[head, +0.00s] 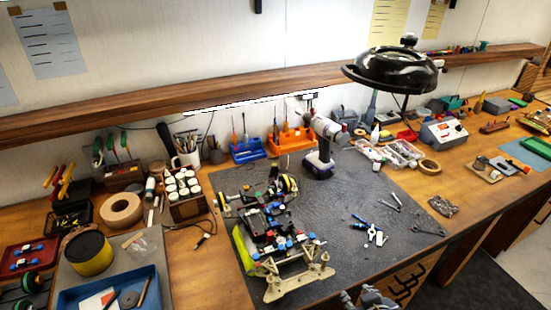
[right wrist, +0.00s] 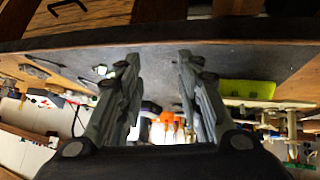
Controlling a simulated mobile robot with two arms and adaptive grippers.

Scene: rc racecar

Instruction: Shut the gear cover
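The RC car (head: 268,222) lies on the dark mat with its wheels, blue and red parts and a cream end plate (head: 300,283) showing. A yellow-green panel (head: 243,252) is along its left side; it also shows in the right wrist view (right wrist: 246,89). I cannot make out which part is the gear cover or whether it is open. My right gripper (head: 368,296) is at the bottom edge of the head view, right of the car and apart from it. In the right wrist view its fingers (right wrist: 158,62) are spread with nothing held. My left gripper is out of view.
A drill (head: 320,150) stands on the mat behind the car. Blue-handled tools (head: 370,230) and wrenches lie on the mat (head: 350,205) to the right. A magnifier lamp (head: 392,72) hangs above. A blue tray (head: 120,290) and yellow tin (head: 89,252) are at left.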

